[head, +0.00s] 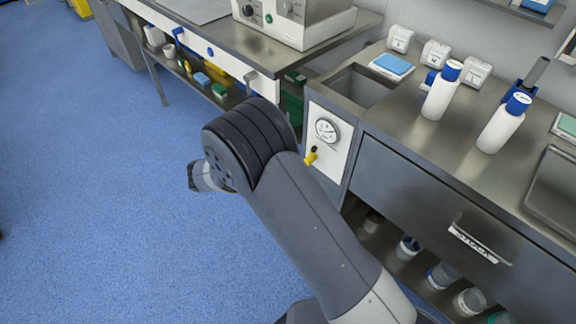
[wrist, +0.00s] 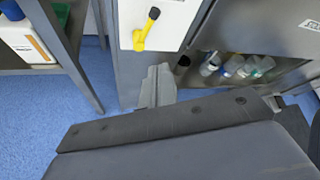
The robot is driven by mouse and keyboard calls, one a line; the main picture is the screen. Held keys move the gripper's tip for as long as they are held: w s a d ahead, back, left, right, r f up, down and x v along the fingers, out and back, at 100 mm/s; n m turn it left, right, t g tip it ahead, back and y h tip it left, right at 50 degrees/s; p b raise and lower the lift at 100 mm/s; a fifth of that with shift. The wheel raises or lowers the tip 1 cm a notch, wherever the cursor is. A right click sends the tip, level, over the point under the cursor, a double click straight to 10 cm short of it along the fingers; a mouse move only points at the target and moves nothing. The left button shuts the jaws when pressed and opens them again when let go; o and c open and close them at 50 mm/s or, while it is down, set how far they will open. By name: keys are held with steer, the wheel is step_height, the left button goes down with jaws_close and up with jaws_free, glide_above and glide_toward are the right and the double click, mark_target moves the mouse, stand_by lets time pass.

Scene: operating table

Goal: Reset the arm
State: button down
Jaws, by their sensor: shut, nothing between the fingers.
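My gripper (wrist: 158,86) shows in the wrist view as a pale grey pair of fingers beyond a dark grey plate of my arm. The fingers are together and hold nothing. They point towards the lower front of the metal cabinet, below a white panel (wrist: 150,22) with a yellow handle (wrist: 146,30). In the head view my arm is bent, with its dark joint in the middle of the picture. Only a small part of the wrist end shows left of that joint. The fingers cannot be made out there.
The metal counter (head: 400,120) on the right bears two white bottles with blue caps (head: 442,90) (head: 504,124). A gauge panel (head: 326,138) is on its front. Jars (head: 408,247) stand on its lower shelf. A bench (head: 240,50) is at the back. Blue floor (head: 90,180) on the left is clear.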

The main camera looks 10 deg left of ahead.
steer(key=shift+s+a+r, duration=0.25)
steer(key=shift+s+a, duration=0.1)
steer(key=shift+a, duration=0.05)
steer(key=p, duration=0.1)
glide_toward(312, 152)
steer(key=s+f+x, duration=0.1)
steer(key=x, duration=0.5)
steer(key=shift+w+d+r, duration=0.15)
steer(key=shift+w+r, duration=0.15)
steer(key=shift+w, duration=0.45)
